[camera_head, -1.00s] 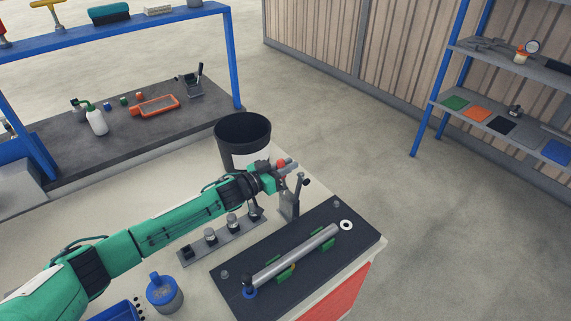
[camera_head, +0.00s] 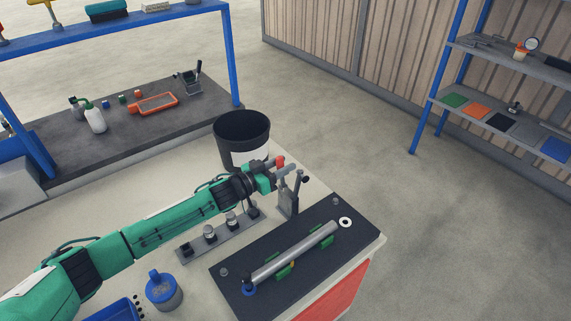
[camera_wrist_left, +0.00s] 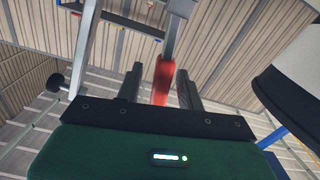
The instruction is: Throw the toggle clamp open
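The toggle clamp (camera_head: 289,200) stands upright at the back corner of the dark plate, grey with a black knob beside it. Its red handle grip (camera_head: 280,161) is at the top, at my left gripper (camera_head: 279,172). In the left wrist view the red handle grip (camera_wrist_left: 162,82) lies between the two dark fingers of my left gripper (camera_wrist_left: 160,88), with narrow gaps showing beside it. The fingers look open around it. The grey lever continues beyond the grip. My right gripper is not in view.
The dark plate (camera_head: 231,285) carries a grey bar (camera_head: 295,252) in green holders and a white ring (camera_head: 345,222). A black bin (camera_head: 242,128) stands close behind the gripper. A strip of small fittings (camera_head: 188,256) and a blue-lidded jar (camera_head: 163,290) are near my arm.

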